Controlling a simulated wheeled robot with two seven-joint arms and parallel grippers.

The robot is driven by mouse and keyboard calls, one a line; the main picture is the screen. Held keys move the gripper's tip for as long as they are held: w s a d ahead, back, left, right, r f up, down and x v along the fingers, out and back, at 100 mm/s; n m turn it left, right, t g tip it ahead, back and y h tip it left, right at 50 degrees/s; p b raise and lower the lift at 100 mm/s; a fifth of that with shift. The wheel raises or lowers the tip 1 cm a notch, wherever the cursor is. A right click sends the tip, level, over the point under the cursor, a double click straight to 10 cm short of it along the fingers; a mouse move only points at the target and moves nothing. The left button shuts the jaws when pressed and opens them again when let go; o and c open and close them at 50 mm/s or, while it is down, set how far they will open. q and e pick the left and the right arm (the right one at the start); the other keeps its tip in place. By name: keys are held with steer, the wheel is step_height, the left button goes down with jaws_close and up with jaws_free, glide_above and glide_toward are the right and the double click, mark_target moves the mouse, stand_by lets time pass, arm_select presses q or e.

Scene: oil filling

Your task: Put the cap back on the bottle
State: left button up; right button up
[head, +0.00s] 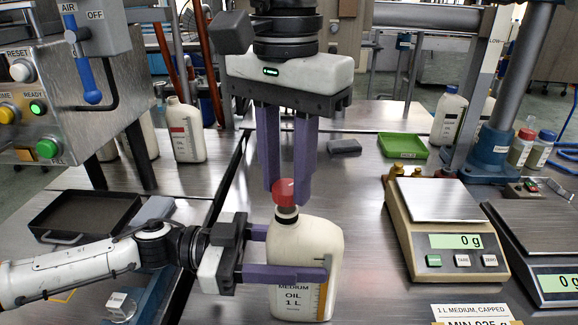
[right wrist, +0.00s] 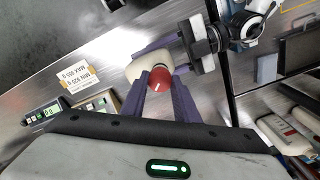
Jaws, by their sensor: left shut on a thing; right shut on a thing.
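The white oil bottle (head: 312,228) stands upright on the metal table, its label reading "MEDIUM OIL 1 L". My left gripper (head: 322,270) is shut around the bottle's body from the left side. The red cap (head: 284,191) is at the top of the bottle's neck, above a dark ring; I cannot tell whether it is seated. My right gripper (head: 288,190) comes straight down from above and is shut on the cap. In the right wrist view the cap (right wrist: 160,79) is between the finger tips, with the bottle (right wrist: 146,64) below it.
A scale (head: 445,200) reading 0 g is right of the bottle, with a second scale (head: 540,230) beyond it. A dark tray (head: 85,215) and the filling panel (head: 60,100) are at left.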

stand_by(0.5)
steer(key=shift+f, duration=0.9)
steer(key=shift+f, duration=0.55)
